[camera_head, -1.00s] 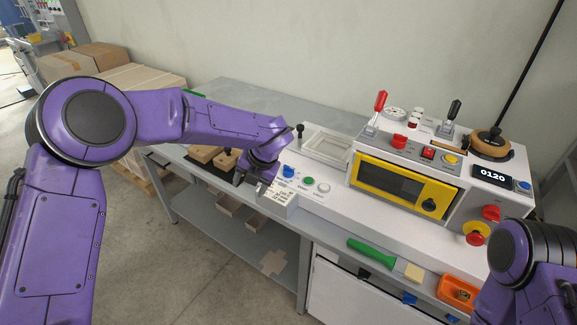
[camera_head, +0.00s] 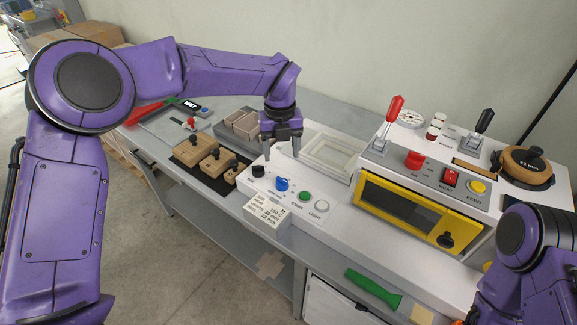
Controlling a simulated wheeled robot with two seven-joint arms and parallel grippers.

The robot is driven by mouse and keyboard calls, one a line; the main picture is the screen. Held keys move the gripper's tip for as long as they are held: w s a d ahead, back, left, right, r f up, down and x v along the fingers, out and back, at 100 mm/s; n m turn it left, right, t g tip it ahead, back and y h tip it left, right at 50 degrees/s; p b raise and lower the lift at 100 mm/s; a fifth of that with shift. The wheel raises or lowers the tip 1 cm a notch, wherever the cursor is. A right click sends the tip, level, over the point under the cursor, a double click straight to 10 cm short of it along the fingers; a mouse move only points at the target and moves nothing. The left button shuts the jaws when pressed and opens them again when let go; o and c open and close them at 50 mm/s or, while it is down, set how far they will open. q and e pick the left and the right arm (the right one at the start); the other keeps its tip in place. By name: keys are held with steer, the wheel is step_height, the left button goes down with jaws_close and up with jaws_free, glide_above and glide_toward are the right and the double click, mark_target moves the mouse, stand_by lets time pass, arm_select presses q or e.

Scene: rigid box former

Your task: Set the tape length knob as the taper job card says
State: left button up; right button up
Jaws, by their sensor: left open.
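A blue knob (camera_head: 281,184) and a black knob (camera_head: 259,171) sit on the white machine's low front panel. Their labels are too small to read, so I cannot tell which sets tape length. A white card (camera_head: 266,213) with several printed lines hangs at the panel's front edge; its text is mostly unreadable. My left gripper (camera_head: 282,158) points down, open and empty, above and behind the knobs, apart from both. My right arm shows at the lower right, with its gripper out of view.
A green button (camera_head: 305,196) and a white button (camera_head: 321,206) are right of the knobs. A white frame (camera_head: 327,154) lies behind them. Wooden blocks with black knobs (camera_head: 201,149) stand on a black mat at the left. A green-handled tool (camera_head: 373,289) lies in front.

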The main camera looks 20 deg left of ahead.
mark_target(282, 179)
arm_select(q)
steer(key=shift+a+f, duration=0.1)
steer(key=shift+f, duration=0.35)
steer(key=f, duration=0.1)
steer(key=s+f+p, duration=0.1)
steer(key=f, duration=0.3)
steer(key=f+p, duration=0.1)
steer(key=f, duration=0.3)
steer(key=shift+w+d+f, duration=0.1)
steer(key=shift+w+d, duration=0.1)
steer(key=shift+w, duration=0.1)
steer(key=shift+s, duration=0.15)
steer(key=c, duration=1.1)
